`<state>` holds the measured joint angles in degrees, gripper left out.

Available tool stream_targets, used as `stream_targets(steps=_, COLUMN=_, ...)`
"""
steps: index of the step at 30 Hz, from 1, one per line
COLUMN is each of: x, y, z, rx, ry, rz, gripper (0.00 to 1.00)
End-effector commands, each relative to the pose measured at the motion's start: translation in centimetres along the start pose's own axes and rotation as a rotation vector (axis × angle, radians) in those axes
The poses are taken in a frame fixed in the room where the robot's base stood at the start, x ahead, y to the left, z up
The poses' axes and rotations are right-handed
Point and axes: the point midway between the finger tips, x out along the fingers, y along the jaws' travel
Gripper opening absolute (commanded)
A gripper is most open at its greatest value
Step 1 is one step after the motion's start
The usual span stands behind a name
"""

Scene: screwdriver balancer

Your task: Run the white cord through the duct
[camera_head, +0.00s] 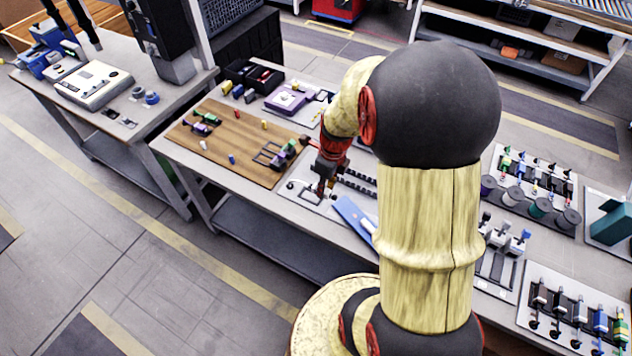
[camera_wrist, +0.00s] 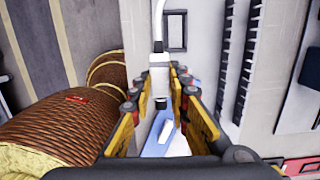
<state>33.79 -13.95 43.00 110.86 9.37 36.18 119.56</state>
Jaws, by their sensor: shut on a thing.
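My gripper (camera_head: 323,186) is low over the light board (camera_head: 297,190) at the table's front edge. In the wrist view my gripper (camera_wrist: 161,80) is shut on the white plug with a dark end (camera_wrist: 160,78), between its fingertips. The white cord (camera_wrist: 158,22) runs from the plug toward the top of the picture. The duct (camera_head: 358,178) shows as two dark, slotted strips with a channel between them; in the wrist view the duct (camera_wrist: 224,62) is right of the plug, apart from it. The cord is not clear in the head view.
A blue panel (camera_head: 353,217) lies tilted beside the board, close to my gripper; it also shows in the wrist view (camera_wrist: 156,143). A dark rectangular frame (camera_wrist: 176,31) is near the cord. A wooden board (camera_head: 230,145) with small parts lies left. Cord spools (camera_head: 541,207) stand right.

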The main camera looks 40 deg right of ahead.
Motion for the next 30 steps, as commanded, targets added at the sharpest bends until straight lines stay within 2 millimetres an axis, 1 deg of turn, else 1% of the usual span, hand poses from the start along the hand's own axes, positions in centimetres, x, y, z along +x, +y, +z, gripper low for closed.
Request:
stream_targets(steps=1, x=-0.8, y=0.6, z=-1.0, rx=0.005, ry=0.0, rz=0.0, gripper=0.0)
stream_targets(steps=6, x=-2.4, y=2.1, z=-3.4, rx=0.004, ry=0.0, rz=0.0, gripper=0.0)
stream_targets(steps=12, x=-3.5, y=3.3, z=-5.3, rx=0.003, ry=0.001, rz=0.001, gripper=0.0)
stream_targets(steps=15, x=-3.7, y=3.6, z=-5.7, rx=0.002, ry=0.001, rz=0.001, gripper=0.0)
stream_targets(steps=19, x=-3.2, y=3.8, z=-6.1, rx=0.002, ry=0.001, rz=0.003, gripper=0.0)
stream_targets(steps=27, x=-0.9, y=3.8, z=-6.4, rx=0.001, ry=0.001, rz=0.002, gripper=0.0)
stream_targets(steps=30, x=-0.6, y=3.8, z=-6.4, rx=0.0, ry=0.001, rz=0.001, gripper=0.0)
